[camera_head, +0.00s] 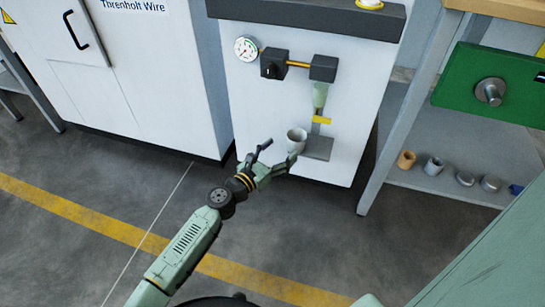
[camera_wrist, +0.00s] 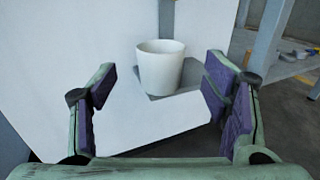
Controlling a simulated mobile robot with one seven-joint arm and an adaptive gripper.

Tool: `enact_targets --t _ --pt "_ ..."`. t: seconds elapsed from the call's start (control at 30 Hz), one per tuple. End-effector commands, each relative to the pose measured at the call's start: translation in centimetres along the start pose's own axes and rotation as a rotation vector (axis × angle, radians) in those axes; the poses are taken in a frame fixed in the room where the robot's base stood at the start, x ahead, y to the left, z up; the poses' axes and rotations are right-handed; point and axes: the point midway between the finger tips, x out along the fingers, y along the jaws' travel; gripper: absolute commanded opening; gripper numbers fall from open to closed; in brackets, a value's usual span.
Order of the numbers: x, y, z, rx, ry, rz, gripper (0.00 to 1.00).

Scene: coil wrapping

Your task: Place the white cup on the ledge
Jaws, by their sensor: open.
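The white cup (camera_head: 297,140) stands upright on the small grey ledge (camera_head: 319,148) on the front of the white cabinet, toward the ledge's left side. In the wrist view the cup (camera_wrist: 160,66) stands on the grey ledge (camera_wrist: 190,82), ahead of my fingers. My gripper (camera_head: 273,156) is open and empty, just to the left of and below the cup in the head view. In the wrist view both purple-padded fingers of my gripper (camera_wrist: 160,98) are spread wide, with no contact with the cup visible.
A gauge (camera_head: 246,48), a black valve block (camera_head: 274,64) and a greenish spout (camera_head: 320,95) are on the cabinet above the ledge. A shelf on the right holds an orange cup (camera_head: 406,160), a grey cup (camera_head: 433,166) and low round pieces. The floor in front is clear.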

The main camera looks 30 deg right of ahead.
Motion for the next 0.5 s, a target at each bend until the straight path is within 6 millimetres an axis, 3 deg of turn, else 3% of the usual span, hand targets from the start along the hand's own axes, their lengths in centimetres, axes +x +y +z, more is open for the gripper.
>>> enact_targets --t 0.2,0.5 --pt "-2.8 0.1 0.0 -0.001 0.000 0.002 0.69" --pt "-3.5 -0.1 0.0 -0.001 0.000 -0.002 0.69"
